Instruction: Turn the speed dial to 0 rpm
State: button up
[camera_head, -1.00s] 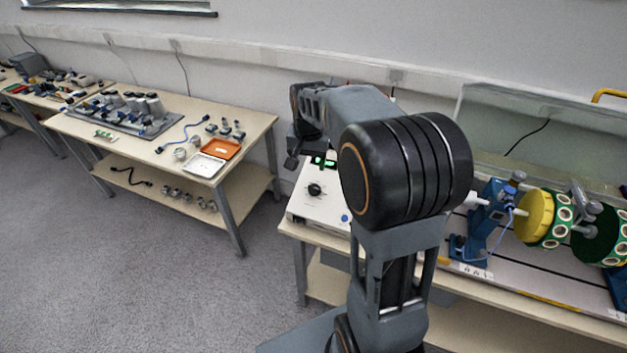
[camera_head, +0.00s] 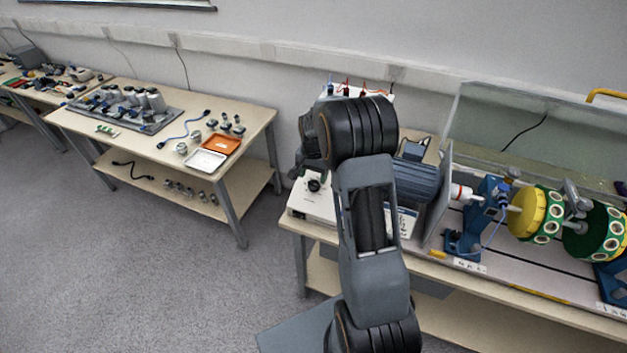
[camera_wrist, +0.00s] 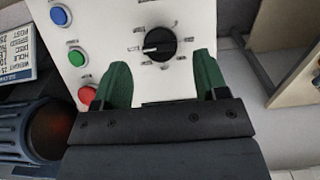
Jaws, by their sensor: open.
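The speed dial (camera_wrist: 160,44) is a round black knob on a white control box (camera_wrist: 118,18), with printed marks around it. In the wrist view its white pointer line is toward the picture's left. The dial also shows in the head view (camera_head: 314,185), just below my gripper (camera_head: 298,168). In the wrist view my gripper (camera_wrist: 162,62) is open, its two green fingers apart on either side of the dial's lower edge. Nothing is between the fingers, and I cannot tell whether they touch the panel. The box's display is hidden behind my arm in the head view.
A blue button (camera_wrist: 61,16), a green button (camera_wrist: 77,57) and a red button (camera_wrist: 87,95) line the panel left of the dial. A blue motor (camera_head: 418,181) and a rotor rig with a yellow disc (camera_head: 527,213) stand to the right. Open floor lies left of the bench.

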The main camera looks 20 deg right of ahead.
aim_at(313, 182)
jog(key=shift+f, duration=1.8)
jog(key=shift+c, duration=0.5)
jog(key=c, duration=0.8)
jog(key=shift+n, duration=0.3)
